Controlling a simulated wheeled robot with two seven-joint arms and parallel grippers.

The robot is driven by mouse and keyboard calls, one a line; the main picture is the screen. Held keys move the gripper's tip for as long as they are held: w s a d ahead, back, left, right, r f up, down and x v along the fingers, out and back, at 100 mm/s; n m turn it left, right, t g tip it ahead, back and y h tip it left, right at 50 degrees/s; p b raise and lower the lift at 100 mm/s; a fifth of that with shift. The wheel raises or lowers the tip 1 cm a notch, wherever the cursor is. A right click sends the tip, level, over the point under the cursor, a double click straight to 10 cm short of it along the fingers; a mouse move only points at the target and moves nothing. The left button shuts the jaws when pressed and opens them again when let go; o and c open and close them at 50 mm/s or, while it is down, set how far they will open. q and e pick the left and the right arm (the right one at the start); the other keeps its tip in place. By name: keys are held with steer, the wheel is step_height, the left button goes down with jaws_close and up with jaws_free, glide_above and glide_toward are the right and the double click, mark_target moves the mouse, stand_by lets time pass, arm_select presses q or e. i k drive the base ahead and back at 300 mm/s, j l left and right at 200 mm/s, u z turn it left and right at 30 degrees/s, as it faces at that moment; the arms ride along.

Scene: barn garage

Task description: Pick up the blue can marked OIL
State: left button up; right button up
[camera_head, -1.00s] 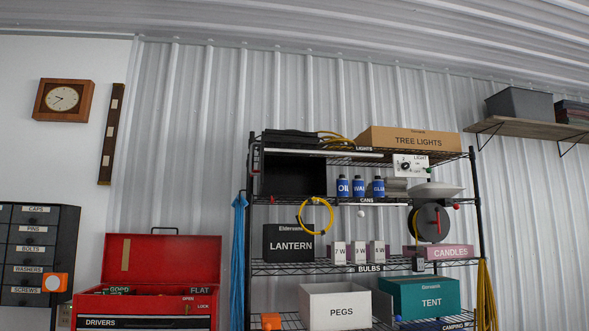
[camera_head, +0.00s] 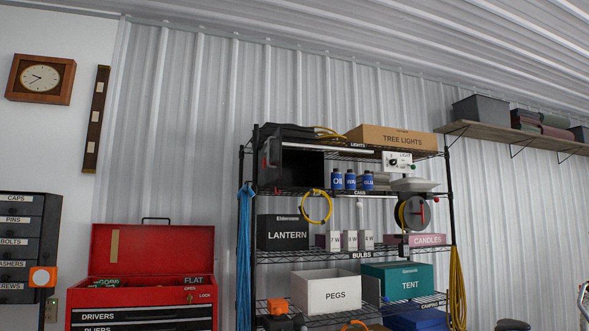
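The blue can marked OIL (camera_head: 337,180) stands upright on the upper shelf of the black wire rack (camera_head: 300,256). It is the leftmost of three similar blue cans in a row. The middle can (camera_head: 350,180) and the right can (camera_head: 367,181) stand close beside it; their labels are hard to read in full. A shelf tag reading CANS (camera_head: 360,193) is below them. Neither of my grippers shows in the head view.
A dark box (camera_head: 296,168) stands left of the cans, and a yellow cable loop (camera_head: 317,207) hangs below. A red toolbox (camera_head: 150,249) stands left of the rack. Blue strands (camera_head: 244,245) and a yellow cord (camera_head: 456,288) hang at the rack's sides.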

mark_target(336, 180)
steer(key=i+l, duration=0.2)
steer(key=l, duration=0.15)
steer(key=i+l, duration=0.2)
steer(key=l, duration=0.2)
steer(key=i+l, duration=0.2)
steer(key=l, duration=0.15)
